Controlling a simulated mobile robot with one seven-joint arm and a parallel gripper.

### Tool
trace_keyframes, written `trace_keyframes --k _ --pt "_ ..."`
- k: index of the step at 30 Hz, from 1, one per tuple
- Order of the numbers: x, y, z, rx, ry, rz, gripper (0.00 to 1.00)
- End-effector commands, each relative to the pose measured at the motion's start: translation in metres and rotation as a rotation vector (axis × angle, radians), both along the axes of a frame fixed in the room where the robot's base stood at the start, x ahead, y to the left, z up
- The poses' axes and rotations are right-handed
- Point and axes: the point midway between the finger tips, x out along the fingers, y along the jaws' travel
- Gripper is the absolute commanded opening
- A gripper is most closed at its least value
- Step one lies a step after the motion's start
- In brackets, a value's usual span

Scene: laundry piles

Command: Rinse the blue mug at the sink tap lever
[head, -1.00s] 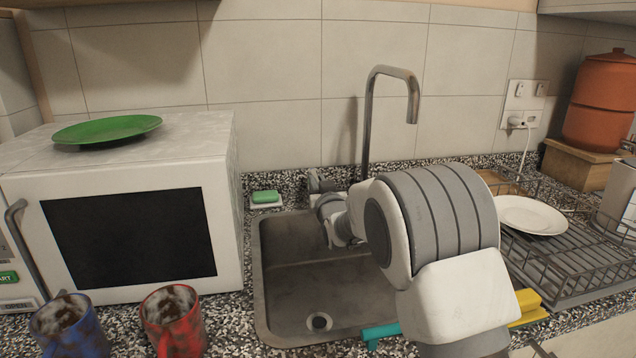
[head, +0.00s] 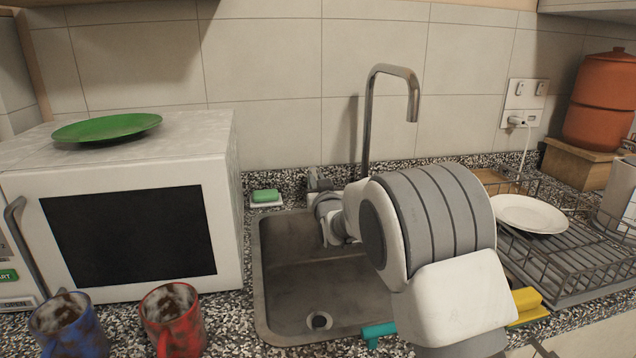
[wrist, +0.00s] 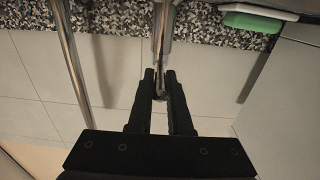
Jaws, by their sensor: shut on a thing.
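The blue mug (head: 72,328) stands upright on the counter at the lower left in the head view, with brown and pale stains on it and inside it. My gripper (wrist: 161,84) is shut on the slim metal tap lever (wrist: 164,35) in the wrist view, far from the mug. In the head view my arm reaches over the sink (head: 283,290) and hides most of the gripper and lever. The tall metal tap (head: 368,120) rises behind the sink, and its spout bends to the right. No water shows under it.
A stained red mug (head: 173,322) stands right of the blue one. The microwave (head: 222,245) carries a green plate (head: 107,128). Green soap (head: 265,196) lies behind the sink. A dish rack (head: 570,285) with a white plate (head: 530,214) is at right. The sink basin looks empty.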

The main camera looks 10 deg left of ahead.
Motion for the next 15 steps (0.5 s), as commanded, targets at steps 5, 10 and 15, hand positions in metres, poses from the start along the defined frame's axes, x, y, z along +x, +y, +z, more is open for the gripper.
trace_keyframes --k 5,10,15 --pt "-0.0019 0.0056 -0.0011 0.003 -0.003 -0.062 0.00" --pt "-0.0033 0.0102 0.0018 0.003 -0.003 -0.121 0.00" --pt "-0.0037 0.0114 0.0017 0.002 -0.002 -0.162 0.00"
